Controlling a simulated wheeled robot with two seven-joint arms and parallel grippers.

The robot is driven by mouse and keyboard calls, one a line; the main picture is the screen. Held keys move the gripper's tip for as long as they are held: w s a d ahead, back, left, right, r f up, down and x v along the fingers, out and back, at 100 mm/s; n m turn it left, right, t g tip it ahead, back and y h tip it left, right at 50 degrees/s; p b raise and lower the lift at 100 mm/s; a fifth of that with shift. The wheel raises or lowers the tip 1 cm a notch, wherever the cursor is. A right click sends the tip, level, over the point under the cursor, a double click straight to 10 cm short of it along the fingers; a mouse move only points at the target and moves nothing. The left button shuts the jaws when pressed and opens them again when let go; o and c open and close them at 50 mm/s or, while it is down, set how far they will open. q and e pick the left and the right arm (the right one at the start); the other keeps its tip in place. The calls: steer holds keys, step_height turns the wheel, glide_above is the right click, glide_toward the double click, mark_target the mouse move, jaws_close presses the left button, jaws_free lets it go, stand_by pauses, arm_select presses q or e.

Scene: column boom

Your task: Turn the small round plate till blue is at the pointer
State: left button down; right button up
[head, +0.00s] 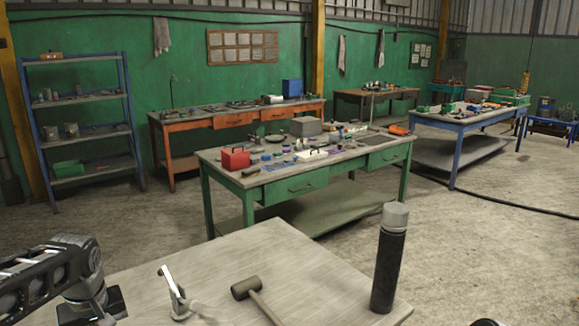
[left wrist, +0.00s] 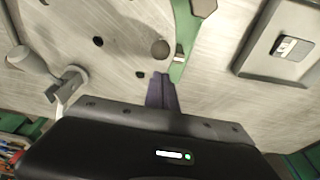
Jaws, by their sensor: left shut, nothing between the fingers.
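My left gripper (left wrist: 162,78) is shut and empty above the near table in the left wrist view. Its fingers are together beside a small dark round knob (left wrist: 160,48) and a narrow green piece (left wrist: 184,42); I cannot tell whether they touch. I cannot make out a small round plate, a blue mark or a pointer in either view. In the head view my left arm comes in at the lower left, and its fingertips cannot be made out.
The near table (head: 330,262) holds a mallet (head: 246,288), a small metal clamp-like part (head: 177,292) and a tall black cylinder (head: 388,265) with a grey top. A grey panel (left wrist: 262,62) lies right in the wrist view. A cluttered green bench (head: 300,187) stands beyond.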

arm_select(q)
steer(key=shift+f+b, duration=1.6)
steer(key=shift+f, duration=0.7)
steer(key=shift+s+d, duration=0.15)
steer(key=shift+s+d, duration=0.45)
steer(key=shift+s, duration=0.1)
steer(key=shift+s+d, duration=0.1)
steer(key=shift+s+d, duration=0.5)
steer(key=shift+d, duration=0.1)
steer(key=shift+d+b, duration=0.1)
steer(key=shift+b, duration=0.2)
steer(key=shift+s+d, duration=0.45)
steer(key=shift+d, duration=0.25)
